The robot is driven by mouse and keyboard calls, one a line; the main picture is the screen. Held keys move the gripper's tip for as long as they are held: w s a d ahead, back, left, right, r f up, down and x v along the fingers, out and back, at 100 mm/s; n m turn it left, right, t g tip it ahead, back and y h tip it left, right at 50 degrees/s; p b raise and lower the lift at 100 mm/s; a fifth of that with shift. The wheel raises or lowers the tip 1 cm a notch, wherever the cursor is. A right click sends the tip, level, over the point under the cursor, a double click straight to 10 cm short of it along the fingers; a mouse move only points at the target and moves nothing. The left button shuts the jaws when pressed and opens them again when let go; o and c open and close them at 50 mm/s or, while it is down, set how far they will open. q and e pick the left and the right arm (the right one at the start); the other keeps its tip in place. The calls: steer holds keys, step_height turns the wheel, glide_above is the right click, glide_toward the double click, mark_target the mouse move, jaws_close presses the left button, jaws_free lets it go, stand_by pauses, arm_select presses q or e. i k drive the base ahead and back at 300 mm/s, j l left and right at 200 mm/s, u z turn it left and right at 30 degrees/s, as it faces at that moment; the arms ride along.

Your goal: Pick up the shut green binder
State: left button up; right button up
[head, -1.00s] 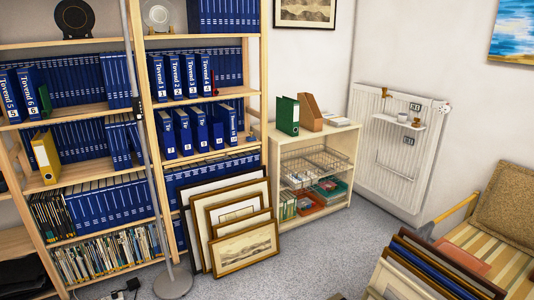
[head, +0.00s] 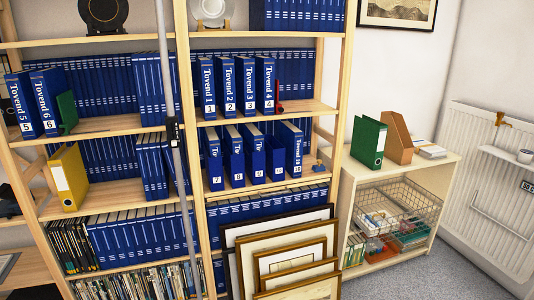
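The shut green binder (head: 368,142) stands upright on top of the low light-wood cabinet (head: 349,200), at the right of the tall shelves. Its white-labelled spine faces toward me. A brown cardboard magazine file (head: 397,138) stands close beside it on the right. Another green item (head: 67,112) stands on the left shelf beside the blue Tovend volumes, partly hidden by them. Neither of my grippers shows in the head view.
Framed prints (head: 290,262) lean against the shelves, left of the cabinet. A thin metal pole (head: 176,160) stands before the shelves. A white radiator (head: 495,185) is on the right wall. Wire baskets (head: 385,215) fill the cabinet. Grey floor (head: 400,280) is clear at lower right.

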mark_target(369, 135)
steer(key=i+z, duration=0.3)
steer(key=i, duration=0.25)
steer(key=i+j+z, duration=0.1)
steer(key=i+z, duration=0.25)
steer(key=i, duration=0.25)
steer(key=i+l, duration=0.15)
steer(key=i, duration=0.3)
steer(key=i+l, duration=0.15)
steer(key=i, duration=0.25)
steer(key=i+l+u, duration=0.4)
steer(key=i+l, duration=0.35)
steer(key=l, duration=0.15)
